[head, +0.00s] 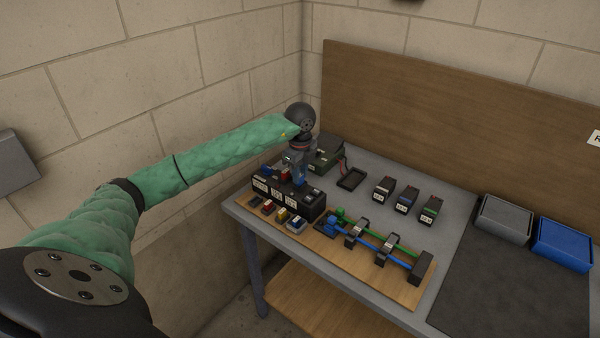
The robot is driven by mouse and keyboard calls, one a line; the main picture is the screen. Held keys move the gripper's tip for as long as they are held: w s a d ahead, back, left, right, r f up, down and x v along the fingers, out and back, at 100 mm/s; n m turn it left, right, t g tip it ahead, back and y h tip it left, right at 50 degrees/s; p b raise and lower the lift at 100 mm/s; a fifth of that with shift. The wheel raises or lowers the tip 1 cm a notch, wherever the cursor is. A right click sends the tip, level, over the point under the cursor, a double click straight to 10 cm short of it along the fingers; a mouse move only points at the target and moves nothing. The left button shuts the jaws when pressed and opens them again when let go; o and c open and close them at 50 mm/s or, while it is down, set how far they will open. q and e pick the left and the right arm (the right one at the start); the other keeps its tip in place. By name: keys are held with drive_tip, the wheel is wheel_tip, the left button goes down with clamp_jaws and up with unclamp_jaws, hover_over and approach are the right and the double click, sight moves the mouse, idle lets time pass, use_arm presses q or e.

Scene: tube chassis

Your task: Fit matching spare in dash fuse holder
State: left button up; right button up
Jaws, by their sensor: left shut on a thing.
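My left gripper (298,181) points down over the black block (312,208) with white labels on its front, at the left end of the bench. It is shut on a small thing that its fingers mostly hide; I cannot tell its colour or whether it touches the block. A red and blue part shows beside the fingers. In front of the block is a row of small coloured fuse-like pieces: a dark one (255,201), a red one (268,208), a yellow one (282,216) and a pale blue one (296,226). Their markings are too small to read.
A dark box (326,156) and a black tray (352,179) stand behind the gripper. Several labelled modules (406,200) sit mid-bench. Blue and green tubes (370,243) run along a wooden board. Grey (503,219) and blue (562,243) bins stand right, beside a clear dark mat (500,300).

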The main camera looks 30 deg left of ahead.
idle(0.8)
use_arm(q)
drive_tip(key=shift+b, duration=0.35)
idle(0.4)
drive_tip(key=shift+f+b, duration=0.4)
drive_tip(key=shift+f, duration=0.2)
drive_tip(key=o, duration=0.6)
drive_tip(key=shift+o, duration=0.2)
drive_tip(key=shift+r, duration=0.15)
